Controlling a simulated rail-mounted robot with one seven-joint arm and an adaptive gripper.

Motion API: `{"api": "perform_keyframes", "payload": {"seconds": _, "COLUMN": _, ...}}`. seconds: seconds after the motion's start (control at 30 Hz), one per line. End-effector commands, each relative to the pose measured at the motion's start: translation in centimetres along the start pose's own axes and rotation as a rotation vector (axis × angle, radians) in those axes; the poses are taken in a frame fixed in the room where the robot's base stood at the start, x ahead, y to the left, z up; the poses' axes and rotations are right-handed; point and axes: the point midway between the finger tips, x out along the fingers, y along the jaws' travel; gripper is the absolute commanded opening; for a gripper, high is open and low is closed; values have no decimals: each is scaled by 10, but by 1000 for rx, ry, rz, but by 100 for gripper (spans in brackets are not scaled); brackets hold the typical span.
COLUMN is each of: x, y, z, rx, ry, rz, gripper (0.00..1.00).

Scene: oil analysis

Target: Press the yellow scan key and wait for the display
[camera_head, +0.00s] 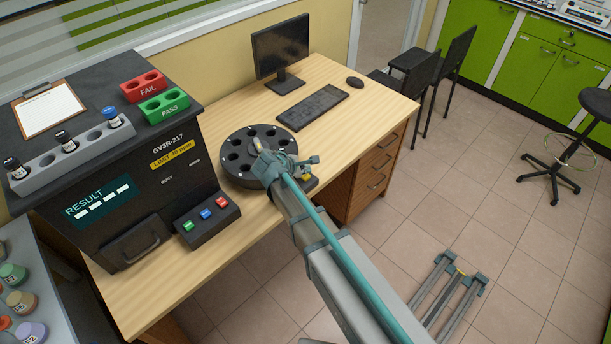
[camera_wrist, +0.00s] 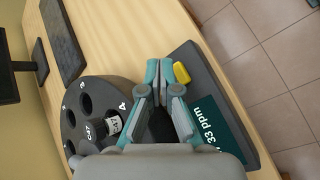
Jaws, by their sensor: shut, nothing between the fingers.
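The yellow key (camera_wrist: 183,73) sits at the upper end of a dark scanner unit in the wrist view; it also shows in the head view (camera_head: 306,177). The unit's teal display (camera_wrist: 212,138) is lit and reads "33 ppm", with its left part hidden behind my gripper. My gripper (camera_wrist: 160,68) is shut and empty, its fingertips just left of the key in the wrist view. I cannot tell whether they touch it. Beside the unit is a black round carousel (camera_head: 236,178). A vial labelled C47 (camera_wrist: 113,122) stands in one of its holes.
A black analyser (camera_head: 140,200) marked GV3R-217 shows dashes under RESULT and a "LIMIT 40 ppm" label. Red FAIL (camera_head: 144,87) and green PASS (camera_head: 164,106) racks sit on top. A keyboard (camera_head: 313,107) and monitor (camera_head: 280,48) stand behind the carousel. Green, blue and red buttons (camera_head: 206,215) front the analyser.

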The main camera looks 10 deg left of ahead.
Motion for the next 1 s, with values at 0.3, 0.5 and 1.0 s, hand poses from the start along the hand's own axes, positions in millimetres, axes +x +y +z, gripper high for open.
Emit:
{"api": "perform_keyframes", "payload": {"seconds": 0.3, "x": 0, "y": 0, "z": 0, "rx": 0, "ry": 0, "rz": 0, "gripper": 0}}
{"api": "perform_keyframes", "payload": {"seconds": 0.5, "x": 4, "y": -3, "z": -3, "rx": 0, "ry": 0, "rz": 0, "gripper": 0}}
{"api": "perform_keyframes", "payload": {"seconds": 1.0, "x": 6, "y": -4, "z": -4, "rx": 0, "ry": 0, "rz": 0, "gripper": 0}}
